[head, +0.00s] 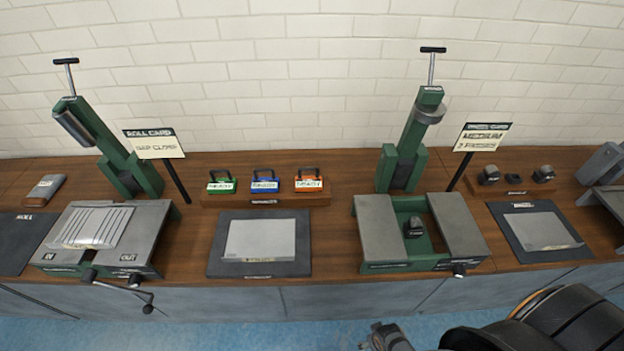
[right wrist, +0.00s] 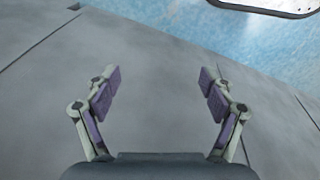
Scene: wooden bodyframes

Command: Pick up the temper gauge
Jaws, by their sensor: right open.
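No thing in the head view carries a readable "temper gauge" label, so I cannot tell which one it is. Three handled blocks, green (head: 222,182), blue (head: 265,182) and orange (head: 308,181), stand on a wooden rack (head: 225,201); their small labels are hard to read. My right gripper (right wrist: 160,95) is open and empty in the right wrist view, over a grey panel surface. Part of it shows at the bottom of the head view (head: 386,338), in front of the bench and below its top. My left gripper is not in view.
The wooden bench (head: 335,240) carries a left press (head: 125,235) with a crank and a right press (head: 460,225), both with tall green columns. Two signs (head: 155,146) (head: 482,138) stand upright. Dark mats (head: 230,268) (head: 520,210) hold grey plates. Small dark blocks (head: 490,175) sit at right.

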